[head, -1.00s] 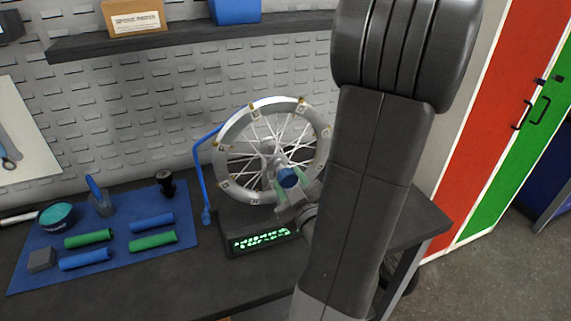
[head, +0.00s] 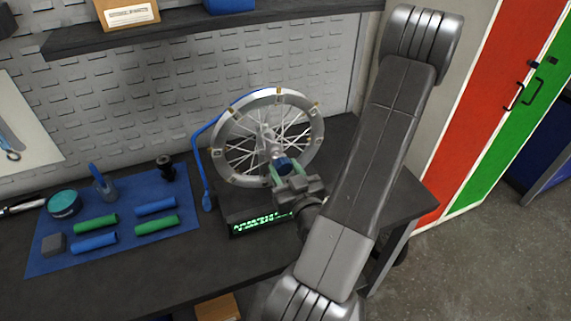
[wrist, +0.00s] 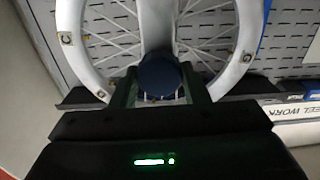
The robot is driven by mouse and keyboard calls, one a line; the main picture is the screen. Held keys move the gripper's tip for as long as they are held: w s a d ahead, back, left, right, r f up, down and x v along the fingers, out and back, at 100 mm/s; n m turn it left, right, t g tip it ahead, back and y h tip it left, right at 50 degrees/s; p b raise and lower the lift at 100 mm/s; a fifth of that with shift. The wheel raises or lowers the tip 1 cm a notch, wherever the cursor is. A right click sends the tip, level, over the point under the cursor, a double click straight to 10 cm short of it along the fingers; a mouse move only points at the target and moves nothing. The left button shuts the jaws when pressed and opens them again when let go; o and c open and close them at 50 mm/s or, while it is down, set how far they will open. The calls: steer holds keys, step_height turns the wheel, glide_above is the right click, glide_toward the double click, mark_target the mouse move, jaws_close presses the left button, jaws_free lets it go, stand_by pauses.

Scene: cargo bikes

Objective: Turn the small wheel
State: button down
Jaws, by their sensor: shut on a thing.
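The small wheel (head: 237,113) is a silver spoked rim with small tan tags, upright in a stand with a blue side arm (head: 198,160) on the bench. My gripper (head: 281,166) is at the front of the wheel's hub. Its greenish fingers are shut on a round dark blue knob (head: 283,165) there. In the wrist view, the knob (wrist: 159,76) sits between the two fingers (wrist: 160,88), with the rim (wrist: 70,40) and spokes behind it. The stand's base with a green lit display (head: 262,222) is partly hidden by my gripper.
A blue mat (head: 115,226) at the left holds blue and green grips, a teal tin (head: 64,204) and other small items. A shelf (head: 200,32) runs above, bearing a labelled box (head: 127,12). Red and green doors stand at the right.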

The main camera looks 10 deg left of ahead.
steer(key=shift+m+p, duration=0.4)
stand_by(0.3)
steer(key=c, duration=0.8)
jaws_free()
steer(key=shift+f+n+b, duration=0.1)
steer(key=shift+n+b, duration=0.7)
steer(key=shift+b, duration=0.6)
steer(key=shift+n+b, duration=0.7)
steer(key=shift+b, duration=0.25)
